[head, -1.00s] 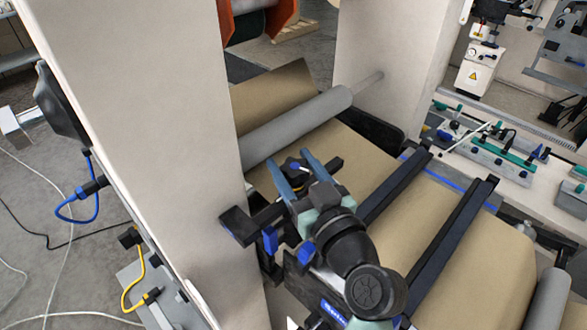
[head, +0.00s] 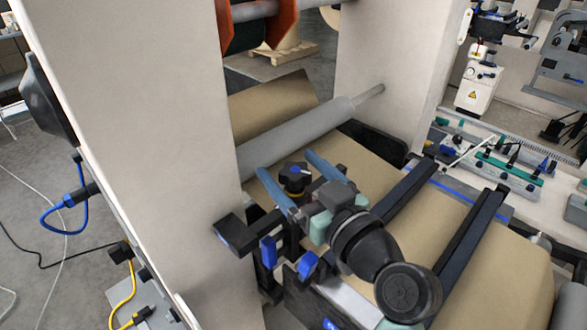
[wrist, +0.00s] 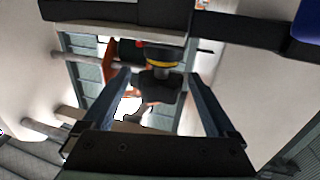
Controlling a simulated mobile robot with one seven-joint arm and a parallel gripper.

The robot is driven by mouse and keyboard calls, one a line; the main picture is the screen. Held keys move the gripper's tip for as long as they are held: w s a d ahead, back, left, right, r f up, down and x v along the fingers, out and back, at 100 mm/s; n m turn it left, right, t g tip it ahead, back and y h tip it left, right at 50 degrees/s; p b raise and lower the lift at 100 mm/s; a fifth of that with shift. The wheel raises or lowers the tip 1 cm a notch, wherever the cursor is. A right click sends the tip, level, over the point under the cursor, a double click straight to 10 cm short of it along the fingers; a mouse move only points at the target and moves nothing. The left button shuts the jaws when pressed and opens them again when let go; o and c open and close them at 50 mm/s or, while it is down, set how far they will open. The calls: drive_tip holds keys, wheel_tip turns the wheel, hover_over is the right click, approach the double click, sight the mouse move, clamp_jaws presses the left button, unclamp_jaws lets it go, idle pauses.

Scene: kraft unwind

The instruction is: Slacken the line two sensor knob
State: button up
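My gripper (head: 287,163) is open, with one blue-grey finger on each side of the knob. In the wrist view my gripper (wrist: 159,76) shows a gap between the knob and each finger. No contact shows. The lower part of the knob's mount is partly hidden by my gripper and wrist.
A pale machine column (head: 150,130) stands close to the left. A grey roller (head: 300,132) crosses behind the knob. Blue clamp levers (head: 268,252) sit just below on the bracket. Dark rails (head: 470,240) cross the paper (head: 385,175) on the right.

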sight(304, 182)
drive_tip(key=b+v, duration=0.2)
drive_tip(key=v, duration=0.4)
drive_tip(key=shift+s+d+f, duration=0.1)
drive_tip(key=shift+d, duration=0.05)
drive_tip(key=shift+s+d+b, duration=0.25)
drive_tip(key=shift+s+b, duration=0.1)
drive_tip(key=shift+s, duration=0.2)
